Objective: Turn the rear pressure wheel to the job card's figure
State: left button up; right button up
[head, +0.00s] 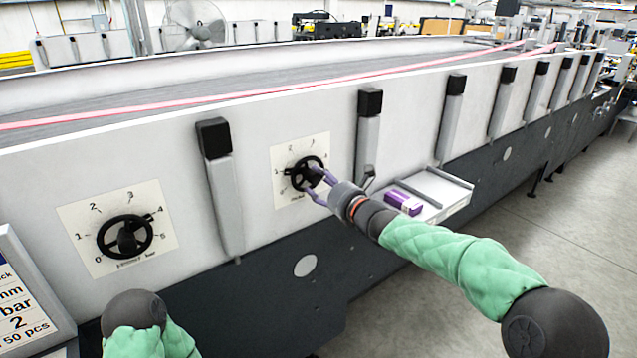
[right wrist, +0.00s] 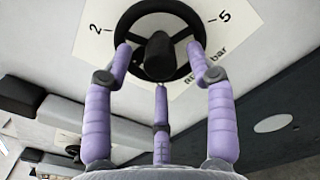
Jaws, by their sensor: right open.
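Two black handwheels sit on white dial plates on the machine's side. The larger-looking one (head: 125,238) is at the left, on a plate numbered 0 to 5. The farther one (head: 296,168) is right of it, partly hidden by my right gripper (head: 318,186). In the right wrist view this wheel (right wrist: 131,20) shows figures 2 and 5 beside it. My right gripper is open, with its purple fingers spread at the wheel's rim and hub; contact is unclear. The job card (head: 22,300) at the left edge is cut off and shows "bar" and "2". My left gripper is out of view.
A shelf tray (head: 452,180) juts out right of the farther wheel, with a purple and white carton (head: 403,202) on it. Grey upright brackets with black caps (head: 370,102) stand along the machine's side. The floor at the right is clear.

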jog(key=shift+w+a, duration=0.3)
jog(key=shift+w, duration=0.15)
grip_shut()
jog(key=shift+m, duration=0.3)
